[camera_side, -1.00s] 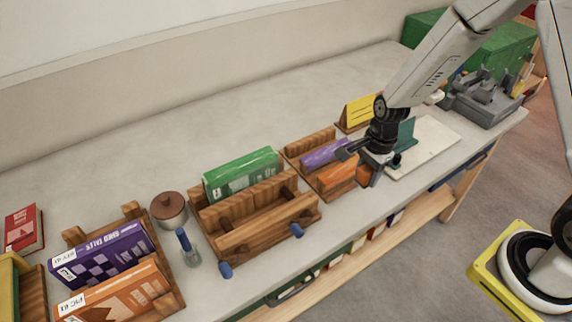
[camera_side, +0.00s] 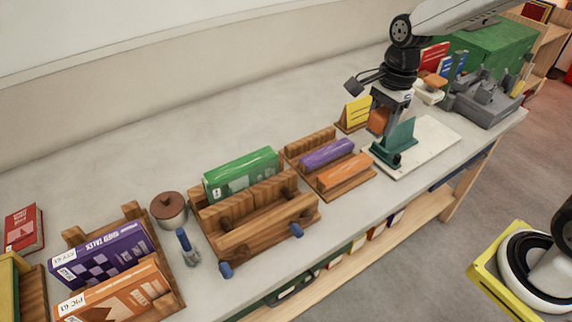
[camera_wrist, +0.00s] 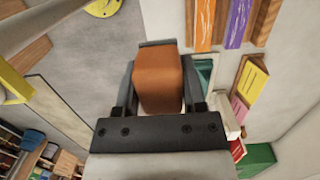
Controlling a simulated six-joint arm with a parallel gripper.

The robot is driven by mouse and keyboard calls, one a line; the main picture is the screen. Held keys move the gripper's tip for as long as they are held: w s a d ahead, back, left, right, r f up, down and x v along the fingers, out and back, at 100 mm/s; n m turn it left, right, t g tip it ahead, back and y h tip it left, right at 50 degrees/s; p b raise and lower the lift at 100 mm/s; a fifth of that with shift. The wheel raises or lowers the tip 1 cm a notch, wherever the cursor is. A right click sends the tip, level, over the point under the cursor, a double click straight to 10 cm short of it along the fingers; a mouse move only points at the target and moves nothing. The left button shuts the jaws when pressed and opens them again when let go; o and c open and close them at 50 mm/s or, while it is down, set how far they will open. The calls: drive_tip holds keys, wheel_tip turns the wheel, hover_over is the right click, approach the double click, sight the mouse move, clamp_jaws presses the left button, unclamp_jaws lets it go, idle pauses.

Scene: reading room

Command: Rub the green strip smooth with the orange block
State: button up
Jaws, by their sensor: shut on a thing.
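My gripper (camera_side: 381,118) is shut on the orange block (camera_side: 377,121) and holds it up near the back left of the white board (camera_side: 440,140). In the wrist view the block (camera_wrist: 160,82) sits between the two fingers. A teal-green angled piece (camera_side: 402,135), with an upright panel and a low foot, stands on the board just below and in front of my gripper. Part of it shows beside the right finger in the wrist view (camera_wrist: 204,70). I cannot tell whether a separate green strip lies on the board. A green book (camera_side: 242,174) stands in the wooden press to the left.
A wooden tray with a purple bar (camera_side: 326,153) and an orange bar (camera_side: 345,171) lies left of the board. A yellow stand (camera_side: 356,113) is close behind my gripper's left. A grey fixture (camera_side: 486,100) and green box (camera_side: 490,48) stand right. Bare bench lies behind the press.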

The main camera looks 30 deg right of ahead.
wheel_tip(320, 180, up, 2)
drive_tip(key=shift+r, duration=0.1)
drive_tip(key=w+a+r, duration=0.2)
drive_tip(key=w+a, duration=1.2)
drive_tip(key=w+a+f, duration=0.2)
drive_tip(key=w+a, duration=0.1)
drive_tip(key=a, duration=1.5)
drive_tip(key=shift+w+d+f, duration=0.1)
drive_tip(key=shift+w+f, duration=0.05)
drive_tip(key=shift+f, duration=2.45)
drive_tip(key=shift+f, duration=0.15)
